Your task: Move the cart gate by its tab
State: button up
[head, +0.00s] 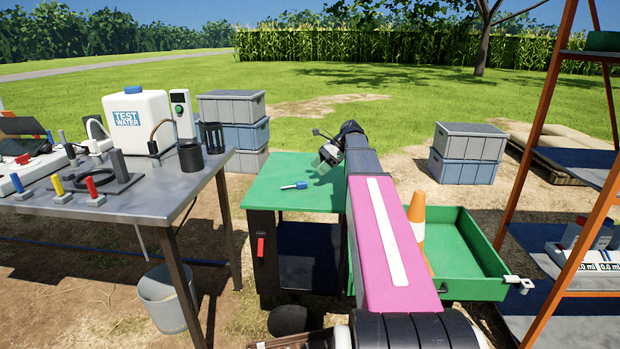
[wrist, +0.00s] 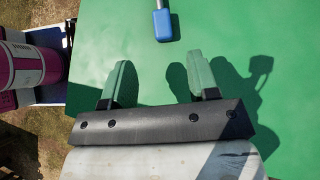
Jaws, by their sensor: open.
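The green cart stands ahead of me, with a flat top (head: 270,190) at the left and an open green tray (head: 455,250) at the right. A white tab-like fitting (head: 519,284) sticks out at the tray's right front corner. A red tab (head: 260,248) shows on the dark front panel under the flat top. I cannot tell which one belongs to the gate. My gripper (head: 326,158) is over the far right part of the flat top. In the wrist view its two green fingers (wrist: 160,78) are apart with nothing between them. My arm hides part of the cart.
A blue-handled tool (head: 294,186) lies on the flat top, and its blue end (wrist: 164,24) shows ahead of my fingers. An orange cone (head: 417,228) stands by the tray. A metal table (head: 140,200) is at the left, an orange-framed shelf (head: 540,130) at the right.

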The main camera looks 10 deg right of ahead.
aim_at(495, 289)
jog(key=k, duration=1)
